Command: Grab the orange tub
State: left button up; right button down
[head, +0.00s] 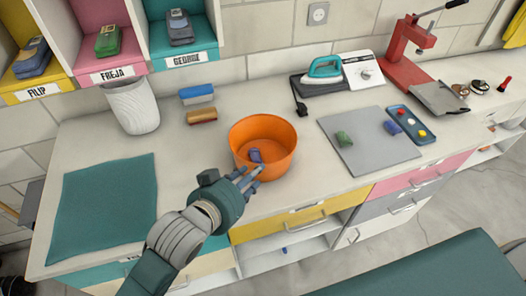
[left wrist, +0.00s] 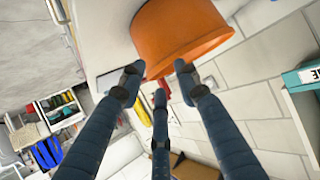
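In the left wrist view the tub (left wrist: 178,35) fills the top middle, just beyond the three spread fingertips (left wrist: 158,82). The fingers are apart with nothing between them. I cannot tell whether a fingertip touches the tub. My right gripper is not in view.
A white ribbed bin (head: 133,108), blue and brown brushes (head: 199,104), a teal mat (head: 103,208) and a grey board (head: 368,140) lie around the tub. A teal iron (head: 323,68) and red press (head: 405,50) stand behind. Drawers (head: 300,223) are below the counter edge.

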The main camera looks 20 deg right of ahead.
pick_arm(q)
jog(key=w+d+f+m+h+p, duration=0.2)
jog(key=w+d, duration=0.4)
jog(key=d, duration=0.7)
jog(key=shift+f+p, duration=0.3)
jog(key=shift+f, duration=0.35)
grip_shut()
